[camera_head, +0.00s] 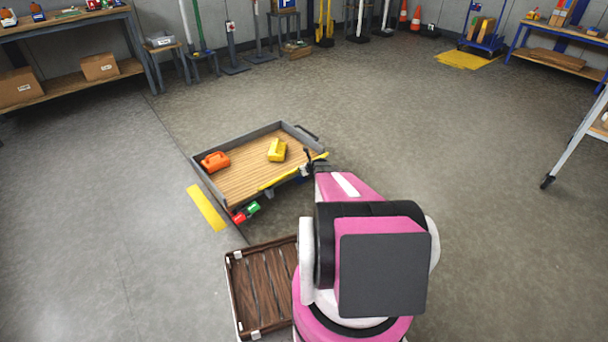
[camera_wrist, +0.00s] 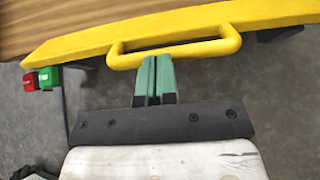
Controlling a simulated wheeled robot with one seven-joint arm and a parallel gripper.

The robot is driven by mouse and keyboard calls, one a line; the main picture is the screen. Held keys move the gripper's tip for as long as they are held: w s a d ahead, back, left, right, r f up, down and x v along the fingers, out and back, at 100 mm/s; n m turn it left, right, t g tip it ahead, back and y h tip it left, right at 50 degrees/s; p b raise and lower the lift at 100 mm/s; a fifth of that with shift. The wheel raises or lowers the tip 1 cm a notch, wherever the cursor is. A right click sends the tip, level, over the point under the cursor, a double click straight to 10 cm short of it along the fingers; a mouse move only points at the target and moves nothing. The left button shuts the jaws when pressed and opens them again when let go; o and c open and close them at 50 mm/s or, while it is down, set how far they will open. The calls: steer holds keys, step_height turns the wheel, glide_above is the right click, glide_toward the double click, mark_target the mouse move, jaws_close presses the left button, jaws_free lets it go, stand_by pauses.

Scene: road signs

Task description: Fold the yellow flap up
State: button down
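The yellow flap (camera_head: 278,180) runs along the near right edge of a low wood-floored bed (camera_head: 240,180). In the wrist view the yellow flap (camera_wrist: 90,43) spans the top, with a looped yellow handle (camera_wrist: 232,42) on its near edge. My gripper (camera_wrist: 153,62) has its green fingers close together, with only a thin line between them. In the head view my arm partly hides the gripper at the flap's right end.
Red and green blocks (camera_wrist: 38,79) sit below the flap's left end. A brown slatted crate (camera_head: 262,290) is beside my base. Open floor lies to the right.

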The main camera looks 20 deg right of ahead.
steer(key=shift+w+a+r+g+h, duration=0.3)
steer(key=shift+w+r+g, duration=0.3)
steer(key=shift+w, duration=0.2)
steer(key=shift+w+a+r+g+h, duration=0.25)
steer(key=shift+w+r+g, duration=0.25)
steer(key=shift+w+g, duration=0.25)
steer(key=shift+w+a+r+g+h, duration=0.15)
steer(key=shift+w+a+r+g, duration=0.05)
steer(key=shift+w+g, duration=0.25)
steer(key=shift+w+a+r+g+h, duration=0.15)
steer(key=shift+w+r+g, duration=0.1)
steer(key=shift+w+g, duration=0.25)
steer(key=shift+w+a+r+g+h, duration=0.2)
steer(key=shift+w+g, duration=0.1)
steer(key=shift+w, duration=0.3)
steer(key=shift+w+a+r, duration=0.15)
steer(key=shift+w+a, duration=0.2)
steer(key=shift+w, duration=0.5)
steer(key=shift+w+a+r, duration=0.15)
steer(key=shift+w+a, duration=0.15)
steer(key=shift+w, duration=0.5)
